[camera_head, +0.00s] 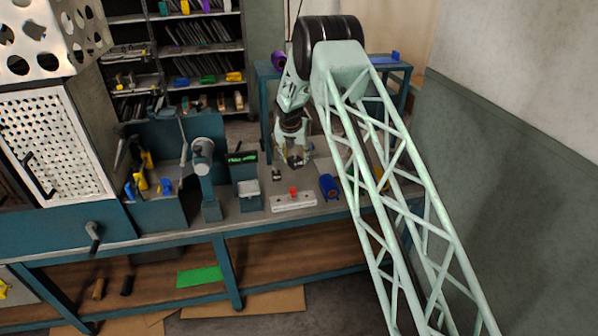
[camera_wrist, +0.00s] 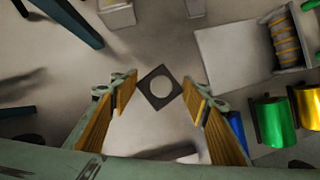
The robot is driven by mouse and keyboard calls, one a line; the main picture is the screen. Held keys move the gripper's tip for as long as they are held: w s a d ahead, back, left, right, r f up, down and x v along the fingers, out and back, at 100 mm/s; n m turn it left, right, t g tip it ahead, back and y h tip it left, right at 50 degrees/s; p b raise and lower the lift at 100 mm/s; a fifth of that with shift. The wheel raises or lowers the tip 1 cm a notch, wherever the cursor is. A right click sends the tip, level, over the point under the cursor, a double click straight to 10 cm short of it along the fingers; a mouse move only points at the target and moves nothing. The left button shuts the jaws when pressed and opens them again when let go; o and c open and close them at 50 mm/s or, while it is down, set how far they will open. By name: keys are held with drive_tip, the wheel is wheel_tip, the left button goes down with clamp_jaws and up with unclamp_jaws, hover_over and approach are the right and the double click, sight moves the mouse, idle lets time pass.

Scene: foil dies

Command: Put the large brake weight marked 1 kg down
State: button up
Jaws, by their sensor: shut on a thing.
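My gripper (camera_head: 293,158) hangs low over the back of the bench (camera_head: 330,208), pointing down. A dark square plate with a pale round centre (camera_wrist: 160,87) shows between the fingertips. I cannot tell whether the weight touches anything below.
A pale block with a red top (camera_head: 293,200) and a blue roll (camera_head: 329,187) stand close by. A grey column machine (camera_head: 207,170) and a box with a green display (camera_head: 245,178) are to the left. Green (camera_wrist: 273,121) and gold (camera_wrist: 308,105) foil rolls lie at right.

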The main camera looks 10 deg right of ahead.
sight(294, 162)
drive_tip(key=shift+f, duration=1.25)
drive_tip(key=shift+f, duration=0.1)
drive_tip(key=shift+f+b, duration=0.45)
drive_tip(key=shift+f, duration=1.35)
drive_tip(key=o, duration=1.4)
drive_tip(key=shift+f, duration=0.15)
drive_tip(key=shift+p+v, duration=0.75)
drive_tip(key=shift+v, duration=5.35)
